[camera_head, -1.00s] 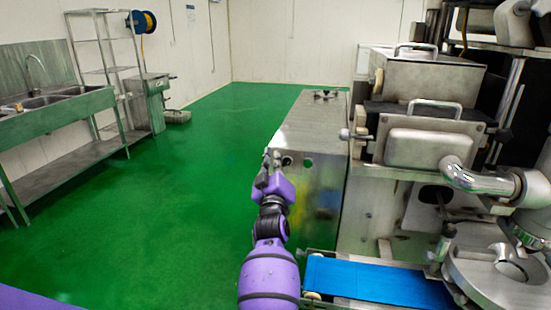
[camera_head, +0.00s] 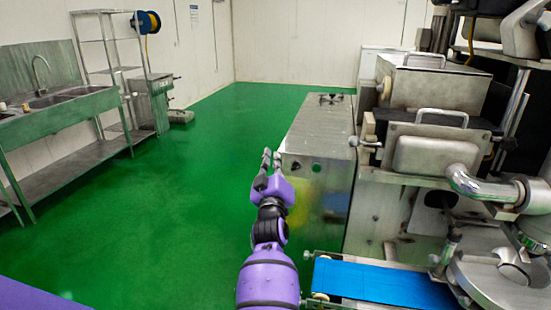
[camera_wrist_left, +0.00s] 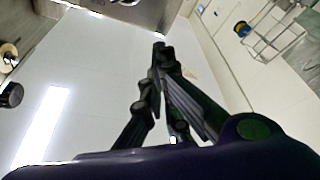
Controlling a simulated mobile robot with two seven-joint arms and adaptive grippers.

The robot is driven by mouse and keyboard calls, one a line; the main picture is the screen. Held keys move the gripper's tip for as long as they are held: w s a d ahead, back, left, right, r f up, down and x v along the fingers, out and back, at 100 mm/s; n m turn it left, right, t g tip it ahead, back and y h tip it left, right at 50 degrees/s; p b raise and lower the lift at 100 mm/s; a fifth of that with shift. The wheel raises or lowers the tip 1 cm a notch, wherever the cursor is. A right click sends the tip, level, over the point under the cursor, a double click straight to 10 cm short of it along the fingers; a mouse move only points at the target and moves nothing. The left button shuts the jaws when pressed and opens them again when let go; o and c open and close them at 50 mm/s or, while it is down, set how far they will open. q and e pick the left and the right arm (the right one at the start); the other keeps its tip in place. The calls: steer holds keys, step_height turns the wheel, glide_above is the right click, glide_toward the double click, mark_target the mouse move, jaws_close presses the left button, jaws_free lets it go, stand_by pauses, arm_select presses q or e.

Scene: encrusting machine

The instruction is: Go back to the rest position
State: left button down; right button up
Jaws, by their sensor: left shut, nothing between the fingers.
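My left gripper (camera_head: 271,160) is at the end of the purple arm in the middle of the head view. It is beside the left edge of the steel cabinet (camera_head: 318,135) of the encrusting machine, apart from it and over the green floor in the picture. The left wrist view also shows the left gripper (camera_wrist_left: 160,50), with its dark fingers converging at the tips and nothing held between them. My right gripper is in neither view.
The encrusting machine (camera_head: 432,155) fills the right side, with a blue conveyor belt (camera_head: 385,284) in front. A steel sink bench (camera_head: 70,115) and a wire rack (camera_head: 105,65) stand at the left. The green floor (camera_head: 170,190) between is clear.

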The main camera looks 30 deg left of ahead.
arm_select(q)
steer(key=s+d+f+m+h, duration=0.2)
steer(key=s+d+f+m, duration=0.1)
steer(key=s+d, duration=0.3)
steer(key=s+d+f+m+g+h+p, duration=0.1)
steer(key=s+d+f+m+g+h, duration=0.15)
steer(key=s+d+f+m, duration=0.6)
steer(key=s+d+f+g+h+p, duration=0.15)
steer(key=s+f+h, duration=0.35)
steer(key=f, duration=0.8)
steer(key=s+f+g, duration=0.2)
steer(key=s+f, duration=0.3)
steer(key=s, duration=0.5)
steer(key=s+d+f+m+g, duration=0.1)
steer(key=s+f, duration=0.4)
steer(key=s, duration=0.5)
steer(key=s+d+f+g, duration=0.1)
steer(key=s+f+g, duration=0.2)
steer(key=s+f, duration=0.3)
steer(key=s, duration=0.4)
steer(key=shift+s+d+p, duration=0.25)
steer(key=shift+s+p, duration=0.15)
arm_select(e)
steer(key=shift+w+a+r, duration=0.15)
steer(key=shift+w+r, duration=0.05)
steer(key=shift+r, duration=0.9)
